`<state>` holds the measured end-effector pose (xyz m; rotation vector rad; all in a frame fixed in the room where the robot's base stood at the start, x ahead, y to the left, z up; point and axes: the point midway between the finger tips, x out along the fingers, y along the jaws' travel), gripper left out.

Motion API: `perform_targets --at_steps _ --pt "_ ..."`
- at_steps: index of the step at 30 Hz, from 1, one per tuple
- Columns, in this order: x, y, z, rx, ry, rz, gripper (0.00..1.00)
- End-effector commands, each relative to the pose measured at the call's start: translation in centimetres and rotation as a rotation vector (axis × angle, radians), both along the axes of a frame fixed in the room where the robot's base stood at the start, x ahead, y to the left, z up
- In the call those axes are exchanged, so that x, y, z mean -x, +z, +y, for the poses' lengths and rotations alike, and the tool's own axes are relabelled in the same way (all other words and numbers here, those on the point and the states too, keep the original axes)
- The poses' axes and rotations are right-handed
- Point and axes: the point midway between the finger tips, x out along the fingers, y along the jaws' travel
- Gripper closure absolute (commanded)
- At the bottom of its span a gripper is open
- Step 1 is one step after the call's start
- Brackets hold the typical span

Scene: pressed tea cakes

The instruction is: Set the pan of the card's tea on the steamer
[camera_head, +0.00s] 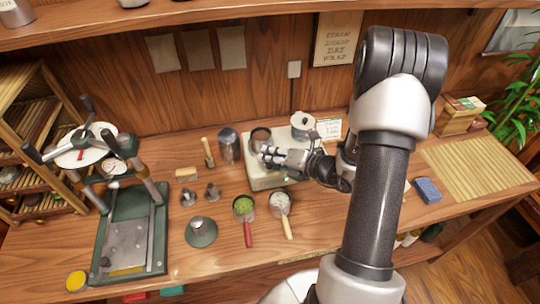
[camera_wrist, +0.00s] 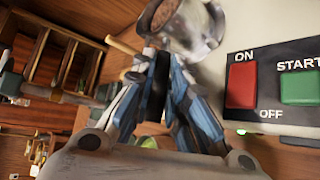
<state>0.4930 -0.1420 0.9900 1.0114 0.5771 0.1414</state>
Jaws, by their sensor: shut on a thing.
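The steamer (camera_head: 262,178) is a cream box in the middle of the table. Its front shows a red ON/OFF switch (camera_wrist: 241,86) and a green START button (camera_wrist: 300,88). My gripper (camera_head: 266,153) is shut over the steamer's left part. It is shut on a metal pan (camera_head: 260,136) of brown tea, which also shows at the top of the wrist view (camera_wrist: 205,38). The grasped part is hidden by the fingers. I cannot tell whether the pan touches the steamer. A small card (camera_head: 328,128) stands behind the steamer; its writing is too small to read.
Pans of green tea (camera_head: 244,207) and pale tea (camera_head: 280,203) sit in front. A dark canister (camera_head: 228,146) stands left, and a green press (camera_head: 130,240) farther left.

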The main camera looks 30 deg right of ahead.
Motion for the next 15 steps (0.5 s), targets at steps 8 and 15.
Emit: perform_targets --at_steps 8,15 --pt "-0.04 -0.08 -0.02 0.0 0.0 -0.002 0.84" --pt "-0.02 -0.11 0.0 0.0 0.0 -0.002 0.68"
